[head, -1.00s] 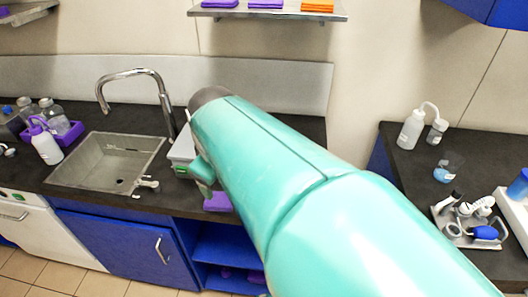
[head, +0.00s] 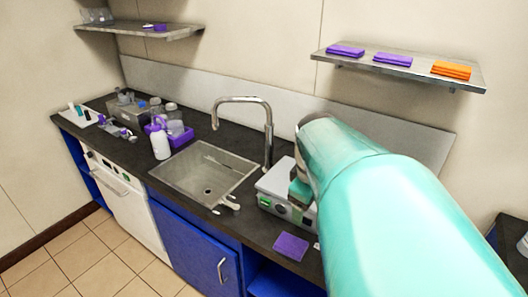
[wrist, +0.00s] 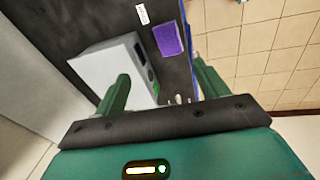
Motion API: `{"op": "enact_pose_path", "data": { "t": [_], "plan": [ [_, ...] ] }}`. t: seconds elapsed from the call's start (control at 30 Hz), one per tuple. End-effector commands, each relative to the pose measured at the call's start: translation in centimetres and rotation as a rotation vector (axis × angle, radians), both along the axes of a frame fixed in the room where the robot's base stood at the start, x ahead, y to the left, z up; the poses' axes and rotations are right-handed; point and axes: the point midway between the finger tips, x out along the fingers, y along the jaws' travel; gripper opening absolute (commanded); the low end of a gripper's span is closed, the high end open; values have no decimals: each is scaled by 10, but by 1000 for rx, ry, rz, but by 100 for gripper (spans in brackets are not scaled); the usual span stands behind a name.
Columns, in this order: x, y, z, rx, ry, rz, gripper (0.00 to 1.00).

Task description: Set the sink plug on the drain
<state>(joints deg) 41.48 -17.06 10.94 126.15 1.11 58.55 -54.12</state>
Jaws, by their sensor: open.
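The steel sink (head: 176,168) is set in the dark counter, in the middle of the head view. Its dark round drain (head: 207,190) shows in the basin floor, with nothing visible on it. A small pale metallic piece (head: 230,204) lies at the sink's front right corner; it may be the sink plug, but it is too small to tell. My gripper (wrist: 162,68) is open and empty in the wrist view, its two green fingers apart above the counter. In the head view my arm reaches over the counter to the right of the sink and hides most of the gripper.
A grey boxy device (head: 276,183) stands right of the sink, close to my gripper. A purple cloth (head: 291,246) lies at the counter's front edge. The tall curved faucet (head: 267,130) rises behind the sink. A white bottle (head: 160,144) and purple tray stand left.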

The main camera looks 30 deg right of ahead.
Motion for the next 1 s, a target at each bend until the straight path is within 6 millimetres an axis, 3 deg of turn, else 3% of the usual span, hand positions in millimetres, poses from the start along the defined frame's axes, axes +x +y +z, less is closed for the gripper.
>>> {"op": "enact_pose_path", "data": {
  "t": [0.53, 0.77, 1.0],
  "plan": [
    [-14, -81, -17, 37, 93, 124, 73],
    [-41, -148, -36, 94, 129, 239, 73],
    [-87, -216, -58, 159, 112, 373, 73]
  ]
}}
